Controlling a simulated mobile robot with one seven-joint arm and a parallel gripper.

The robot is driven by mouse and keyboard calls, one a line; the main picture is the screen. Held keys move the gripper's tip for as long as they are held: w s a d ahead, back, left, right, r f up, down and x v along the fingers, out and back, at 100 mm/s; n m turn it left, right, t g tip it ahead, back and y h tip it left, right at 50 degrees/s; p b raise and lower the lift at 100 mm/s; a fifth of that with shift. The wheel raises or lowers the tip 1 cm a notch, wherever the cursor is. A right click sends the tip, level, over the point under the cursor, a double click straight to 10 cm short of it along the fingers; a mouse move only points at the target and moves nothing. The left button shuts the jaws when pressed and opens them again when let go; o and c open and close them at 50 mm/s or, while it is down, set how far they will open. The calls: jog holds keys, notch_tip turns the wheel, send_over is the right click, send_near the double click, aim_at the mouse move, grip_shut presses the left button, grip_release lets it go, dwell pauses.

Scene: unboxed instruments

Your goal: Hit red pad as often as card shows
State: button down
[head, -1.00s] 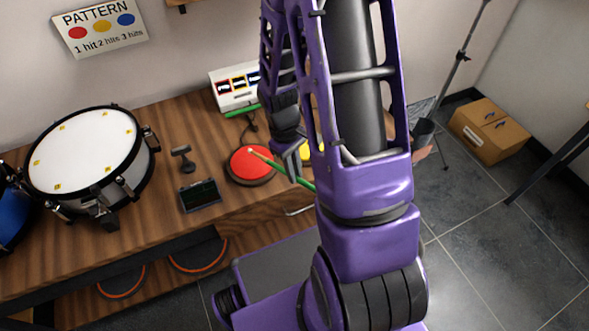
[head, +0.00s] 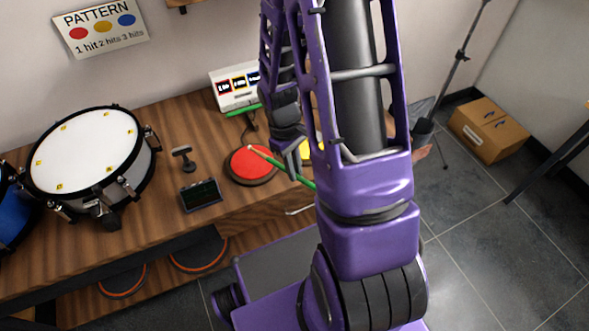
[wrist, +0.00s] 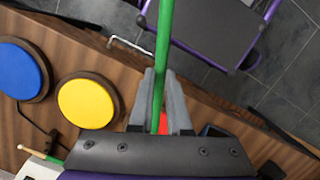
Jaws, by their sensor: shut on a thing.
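My gripper (head: 293,162) is shut on a green drumstick (head: 302,180), which also runs up the middle of the wrist view (wrist: 166,60). In the head view its pale tip lies over the far part of the red pad (head: 250,168). I cannot tell whether it touches. In the wrist view only a sliver of red shows beside the fingers. The yellow pad (wrist: 87,101) and blue pad (wrist: 20,69) are clear in the wrist view; my arm mostly hides them in the head view. The PATTERN card (head: 100,26) on the wall reads red 1 hit, yellow 2 hits, blue 3 hits.
A second green stick (wrist: 40,156) lies near a white box (head: 236,97) with coloured labels. A snare drum (head: 85,150), a small dark screen (head: 201,195) and a small dark stand (head: 183,158) are left of the red pad. A cardboard box (head: 488,130) is on the floor.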

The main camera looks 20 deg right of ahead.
jog(key=shift+f, duration=0.1)
jog(key=shift+r+p, duration=0.3)
jog(key=shift+r, duration=2.2)
